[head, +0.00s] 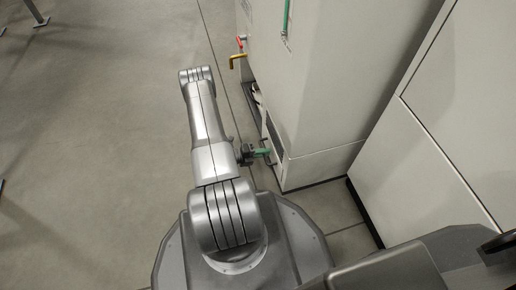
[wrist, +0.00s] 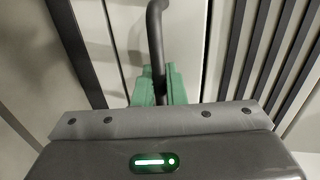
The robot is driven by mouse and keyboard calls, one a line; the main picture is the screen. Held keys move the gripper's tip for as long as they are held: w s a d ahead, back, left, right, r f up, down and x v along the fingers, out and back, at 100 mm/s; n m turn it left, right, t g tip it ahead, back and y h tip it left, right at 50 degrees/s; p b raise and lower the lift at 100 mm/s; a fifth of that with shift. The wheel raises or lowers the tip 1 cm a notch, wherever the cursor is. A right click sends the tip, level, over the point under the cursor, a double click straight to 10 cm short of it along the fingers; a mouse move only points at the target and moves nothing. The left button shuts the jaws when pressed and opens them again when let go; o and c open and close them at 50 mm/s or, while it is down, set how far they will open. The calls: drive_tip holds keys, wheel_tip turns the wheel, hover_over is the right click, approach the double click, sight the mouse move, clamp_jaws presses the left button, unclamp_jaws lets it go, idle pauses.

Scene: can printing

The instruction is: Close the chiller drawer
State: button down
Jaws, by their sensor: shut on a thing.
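The chiller is a tall pale cabinet (head: 330,85) right of my arm in the head view. Low on its left side is a panel with a dark grille (head: 274,133), beside my gripper; how far the drawer stands out is hard to tell. My gripper (head: 263,153), with green fingers, is low beside this panel. In the wrist view a dark bar handle (wrist: 155,35) runs down between the green fingers of my gripper (wrist: 160,88), and they are shut on it. The handle's lower end is hidden by the gripper body. A pale panel lies behind it.
Red (head: 240,40) and yellow (head: 238,61) valve handles stick out of the cabinet above a dark recess (head: 254,94). Another pale cabinet (head: 440,150) stands to the right. The grey floor (head: 95,150) on the left is open, with metal legs (head: 37,12) at the far left.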

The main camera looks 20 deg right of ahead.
drive_tip(key=shift+d, duration=0.1)
drive_tip(key=c, duration=1.6)
unclamp_jaws()
drive_tip(key=shift+d, duration=0.15)
drive_tip(key=p+v, duration=0.3)
drive_tip(key=v, duration=1.1)
drive_tip(key=shift+d+f, duration=0.1)
drive_tip(key=shift+d, duration=0.05)
drive_tip(key=b+x, duration=0.3)
drive_tip(key=x, duration=1)
drive_tip(key=shift+d, duration=0.25)
